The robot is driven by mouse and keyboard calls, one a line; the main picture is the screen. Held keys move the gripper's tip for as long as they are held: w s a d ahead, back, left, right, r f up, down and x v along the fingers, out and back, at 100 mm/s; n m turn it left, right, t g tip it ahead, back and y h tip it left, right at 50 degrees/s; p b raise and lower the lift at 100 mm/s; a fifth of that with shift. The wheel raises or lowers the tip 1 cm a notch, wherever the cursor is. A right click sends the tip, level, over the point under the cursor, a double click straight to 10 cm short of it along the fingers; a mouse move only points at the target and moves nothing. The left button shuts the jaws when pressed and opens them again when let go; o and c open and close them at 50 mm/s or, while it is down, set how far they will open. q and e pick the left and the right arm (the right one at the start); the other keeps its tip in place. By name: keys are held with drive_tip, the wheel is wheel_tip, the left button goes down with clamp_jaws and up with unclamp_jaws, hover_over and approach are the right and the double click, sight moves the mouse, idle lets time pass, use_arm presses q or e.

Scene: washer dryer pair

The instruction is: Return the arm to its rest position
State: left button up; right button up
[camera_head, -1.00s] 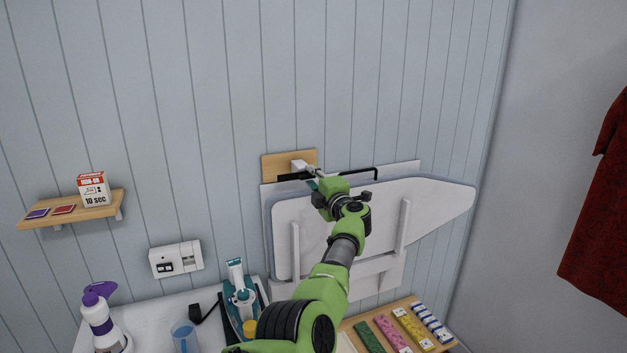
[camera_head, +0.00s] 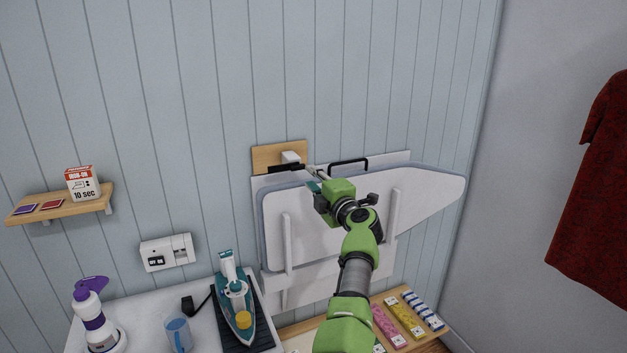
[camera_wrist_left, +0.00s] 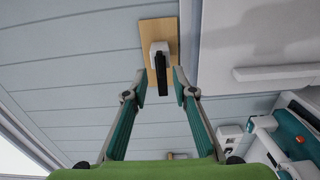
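My left gripper (camera_head: 315,183) is in front of the wall-hung ironing board (camera_head: 420,190), just below a wooden wall plate (camera_head: 265,158) with a white and black holder (camera_head: 289,158). In the left wrist view the gripper (camera_wrist_left: 154,90) is open, its two teal-lined fingers spread apart. The black part of the holder (camera_wrist_left: 162,72) shows in the gap between the fingers, apparently beyond the tips and not gripped. My green left arm reaches up from the bottom of the head view. My right gripper is not in view.
A teal iron (camera_head: 236,303) stands on a dark mat on the white top (camera_head: 205,335), beside a blue cup (camera_head: 178,334) and a spray bottle (camera_head: 92,318). A small shelf (camera_head: 70,207) holds a box (camera_head: 83,183). A red garment (camera_head: 597,200) hangs right.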

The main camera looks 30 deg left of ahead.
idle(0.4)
